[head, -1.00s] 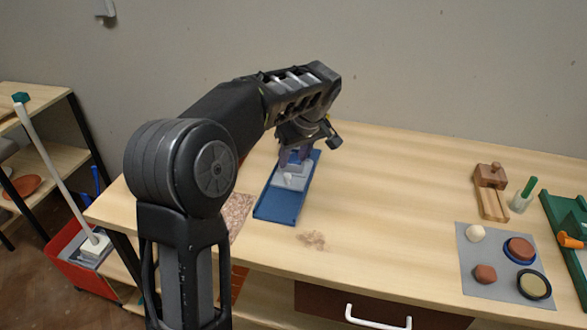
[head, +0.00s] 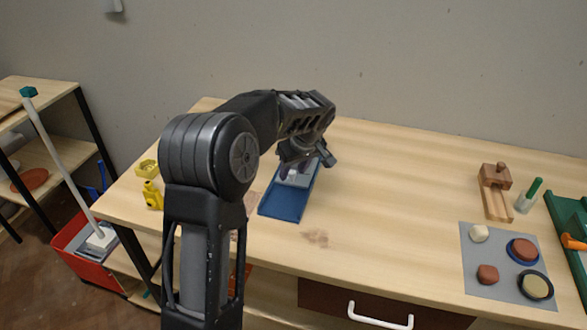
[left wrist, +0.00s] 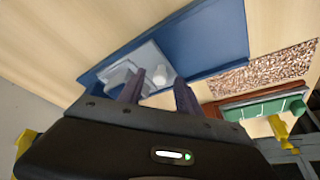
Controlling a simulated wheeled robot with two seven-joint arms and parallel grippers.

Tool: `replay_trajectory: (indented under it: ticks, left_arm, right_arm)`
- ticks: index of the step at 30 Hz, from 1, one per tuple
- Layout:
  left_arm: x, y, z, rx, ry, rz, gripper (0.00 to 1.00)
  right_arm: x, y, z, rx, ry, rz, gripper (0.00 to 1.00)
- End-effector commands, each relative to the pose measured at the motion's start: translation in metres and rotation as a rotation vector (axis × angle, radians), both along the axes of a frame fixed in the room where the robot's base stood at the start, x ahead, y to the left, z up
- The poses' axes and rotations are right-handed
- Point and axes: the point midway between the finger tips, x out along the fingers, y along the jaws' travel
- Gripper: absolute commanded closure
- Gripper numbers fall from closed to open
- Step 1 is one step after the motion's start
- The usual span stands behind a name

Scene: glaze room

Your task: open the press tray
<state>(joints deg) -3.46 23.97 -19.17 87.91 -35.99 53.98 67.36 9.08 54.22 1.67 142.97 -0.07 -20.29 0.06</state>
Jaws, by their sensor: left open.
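A long blue tray (head: 284,204) lies on the table, and a grey block (head: 301,178) with a pale knob sits at its far end. In the left wrist view the blue tray (left wrist: 215,42) runs up to the right, with the grey block (left wrist: 150,57) and the white knob (left wrist: 160,100) near the fingers. My left gripper (head: 297,168) is over the grey block; in the wrist view its open fingers (left wrist: 160,82) stand to either side of the knob. I cannot tell whether they touch it. My arm partly hides the tray's far end. My right gripper is out of view.
Yellow pieces (head: 152,193) stand at the table's left end. At right are a wooden slide with a block (head: 495,200), a green-topped bottle (head: 528,197), a grey mat (head: 503,285) with several round pieces, and a green tray (head: 570,222). A white-handled drawer (head: 330,302) is below. The table's middle is mostly clear.

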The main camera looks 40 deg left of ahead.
Motion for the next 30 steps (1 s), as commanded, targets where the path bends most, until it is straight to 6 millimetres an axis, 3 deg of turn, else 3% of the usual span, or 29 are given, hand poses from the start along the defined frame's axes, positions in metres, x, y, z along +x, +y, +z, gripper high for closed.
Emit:
replay_trajectory:
  ticks: [2, 17, 30]
  left_arm:
    - [0.0, -0.0001, 0.0002, 0.0, 0.0, 0.0, 0.59]
    - [0.0, -0.0003, 0.0006, 0.0, 0.0, 0.0, 1.0]
    - [0.0, -0.0004, 0.0007, 0.0, 0.0, 0.0, 1.0]
  right_arm:
    - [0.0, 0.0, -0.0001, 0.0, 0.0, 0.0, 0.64]
    - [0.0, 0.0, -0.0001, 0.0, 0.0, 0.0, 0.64]
    - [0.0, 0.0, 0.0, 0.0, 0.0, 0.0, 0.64]
